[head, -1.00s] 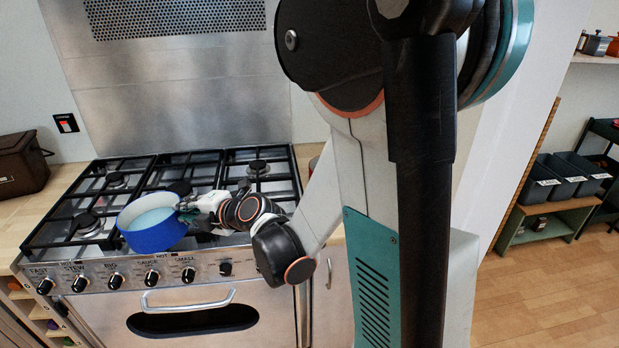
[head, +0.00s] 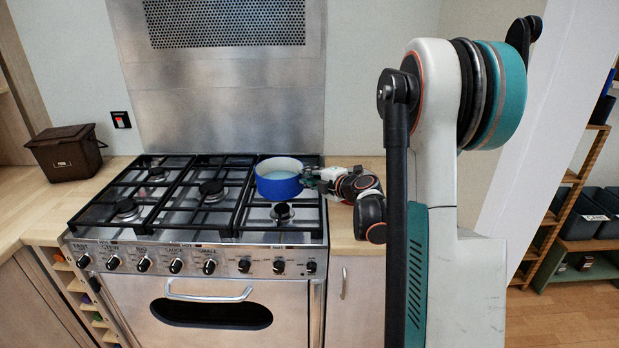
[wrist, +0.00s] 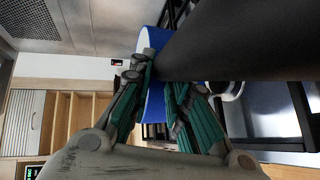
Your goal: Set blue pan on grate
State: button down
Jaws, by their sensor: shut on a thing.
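The blue pan (head: 279,184) with a pale inside is over the right section of the cooker, in the head view. My gripper (head: 308,178) comes from the right and is shut on the pan's handle. In the wrist view the green fingers (wrist: 165,95) close around the dark handle (wrist: 235,45), with the blue pan wall (wrist: 154,103) beyond. The black grate (head: 188,204) spans the cooker top in three sections. The pan looks upright; I cannot tell whether its base touches the bars. A front right burner (head: 282,212) shows just in front of it.
A brown bin (head: 66,150) stands on the wooden counter left of the cooker. A steel backsplash (head: 225,105) rises behind it. Knobs and an oven handle (head: 208,293) line the front. The left and middle grate sections are clear.

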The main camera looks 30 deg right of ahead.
jog(key=shift+f+b, duration=2.05)
jog(key=shift+f, duration=0.9)
jog(key=shift+f+b, duration=0.35)
jog(key=shift+b, duration=0.1)
jog(key=c, duration=1.4)
grip_release()
jog(key=shift+c, duration=0.2)
jog(key=v, duration=1.2)
jog(key=shift+r, duration=0.1)
